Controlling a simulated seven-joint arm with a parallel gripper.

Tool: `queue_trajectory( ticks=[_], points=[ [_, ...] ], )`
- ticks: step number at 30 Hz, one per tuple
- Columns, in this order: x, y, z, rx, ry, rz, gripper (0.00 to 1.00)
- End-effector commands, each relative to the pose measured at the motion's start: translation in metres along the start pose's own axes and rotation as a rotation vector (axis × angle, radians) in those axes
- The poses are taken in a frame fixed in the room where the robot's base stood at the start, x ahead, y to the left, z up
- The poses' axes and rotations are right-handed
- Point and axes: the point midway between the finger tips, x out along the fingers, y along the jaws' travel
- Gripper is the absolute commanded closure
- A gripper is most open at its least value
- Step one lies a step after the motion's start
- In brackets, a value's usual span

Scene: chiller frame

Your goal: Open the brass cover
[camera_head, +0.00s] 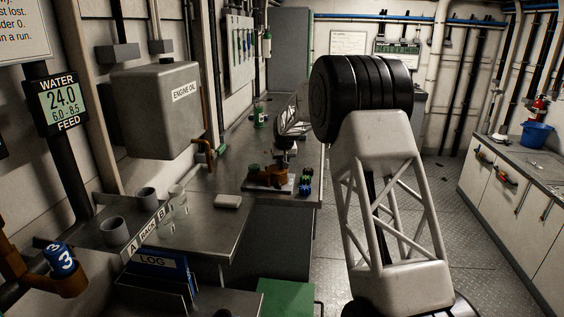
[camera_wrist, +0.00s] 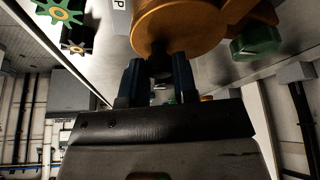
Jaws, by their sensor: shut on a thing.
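The brass cover (camera_wrist: 178,24) is a round orange-brown body at the top of the wrist view. In the head view the brass assembly (camera_head: 271,179) sits on a light plate on the steel bench. My gripper (camera_wrist: 158,78) has its two dark blue fingers on either side of a dark knob (camera_wrist: 158,62) at the edge of the brass cover, and is shut on it. In the head view my gripper (camera_head: 283,161) is at the brass assembly, small and partly hidden. I cannot tell whether the cover has lifted.
A green knob (camera_wrist: 255,40) is beside the brass body. Green and dark gear-like wheels (camera_wrist: 60,12) are on the other side; they also stand right of the plate in the head view (camera_head: 305,181). A green bottle (camera_head: 260,117) stands farther back. An engine oil tank (camera_head: 155,110) hangs left.

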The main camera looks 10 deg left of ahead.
Motion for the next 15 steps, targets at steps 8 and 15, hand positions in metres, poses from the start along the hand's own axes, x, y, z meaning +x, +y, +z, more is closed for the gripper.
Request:
queue_trajectory(
  ticks=[8, 15],
  points=[
    [-0.0014, 0.0, 0.0015, 0.024, 0.001, 0.011, 1.0],
    [-0.0038, 0.0019, 0.007, 0.103, 0.001, 0.043, 1.0]
  ],
)
